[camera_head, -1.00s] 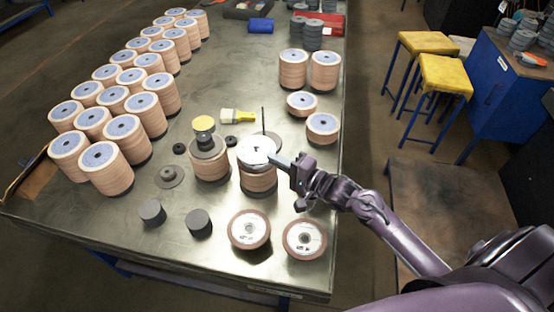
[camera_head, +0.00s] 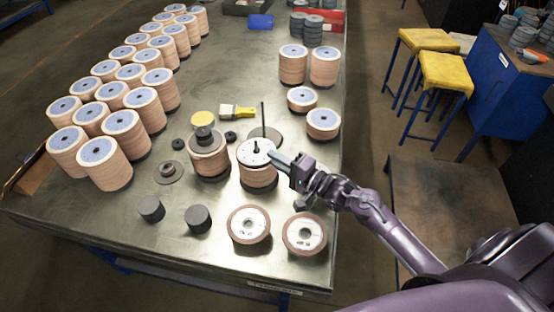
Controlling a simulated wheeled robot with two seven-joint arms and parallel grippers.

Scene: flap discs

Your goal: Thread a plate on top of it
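A pale metal plate (camera_head: 255,153) with small holes lies flat on top of a stack of tan flap discs (camera_head: 258,177) near the middle of the table. A dark spindle tip shows through its centre. My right gripper (camera_head: 275,158) reaches in from the right, with its fingertips at the plate's right edge. It looks shut on that edge, though the far finger is hard to see. Another disc stack (camera_head: 209,160) with a dark cap stands just to the left. My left gripper is out of view.
Two single flap discs (camera_head: 249,224) (camera_head: 304,234) lie in front. Two dark cylinders (camera_head: 151,209) (camera_head: 198,218) stand at front left. A thin upright rod (camera_head: 263,116) on a dark base stands right behind the stack.

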